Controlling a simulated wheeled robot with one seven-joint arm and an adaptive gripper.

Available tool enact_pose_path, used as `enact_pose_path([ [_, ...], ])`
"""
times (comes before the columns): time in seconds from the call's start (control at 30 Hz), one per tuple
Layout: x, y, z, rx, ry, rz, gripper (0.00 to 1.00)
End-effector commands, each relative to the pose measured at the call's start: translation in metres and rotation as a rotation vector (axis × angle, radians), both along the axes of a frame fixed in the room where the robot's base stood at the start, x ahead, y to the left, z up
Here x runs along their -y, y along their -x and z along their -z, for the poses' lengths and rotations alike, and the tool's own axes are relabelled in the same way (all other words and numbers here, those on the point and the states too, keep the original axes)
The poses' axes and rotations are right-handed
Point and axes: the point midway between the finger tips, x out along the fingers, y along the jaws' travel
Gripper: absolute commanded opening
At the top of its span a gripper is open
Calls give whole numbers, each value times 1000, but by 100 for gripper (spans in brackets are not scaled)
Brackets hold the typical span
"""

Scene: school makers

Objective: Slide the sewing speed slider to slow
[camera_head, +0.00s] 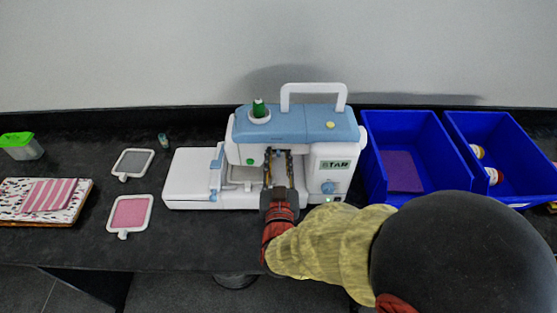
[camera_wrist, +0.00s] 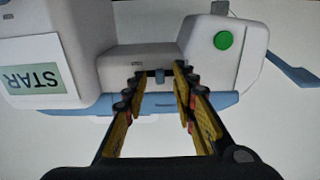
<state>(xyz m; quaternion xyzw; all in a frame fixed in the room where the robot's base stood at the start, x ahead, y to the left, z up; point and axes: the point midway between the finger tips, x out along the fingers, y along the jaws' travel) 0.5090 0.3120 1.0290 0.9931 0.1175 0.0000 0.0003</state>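The white and blue sewing machine (camera_head: 297,122) stands on the dark table in the middle of the head view. It also fills the upper part of the wrist view (camera_wrist: 80,28), upside down, with its STAR label (camera_wrist: 32,78) and green button (camera_wrist: 223,40). My gripper (camera_head: 279,158) is in front of the machine, between the green button and the label. In the wrist view its two fingers (camera_wrist: 158,80) are apart, with nothing held. A small dark piece (camera_wrist: 160,76) shows between the fingertips; I cannot tell whether it is the speed slider. No slider setting is readable.
A blue dial (camera_head: 328,187) is low on the machine's right front. Two blue bins (camera_head: 407,122) stand close on the right. Framed pads (camera_head: 130,214), folded fabric (camera_head: 48,194) and a green-lidded box (camera_head: 20,146) lie on the left. The table in front of the machine's left end is clear.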

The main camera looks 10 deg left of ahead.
Motion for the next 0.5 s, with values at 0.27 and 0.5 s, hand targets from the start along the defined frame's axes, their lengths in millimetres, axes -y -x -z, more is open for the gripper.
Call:
enact_pose_path([
  [0.27, 0, 0, 0, 0, 0, 0, 18],
  [0.5, 0, 0, 0, 0, 0, 0, 5],
])
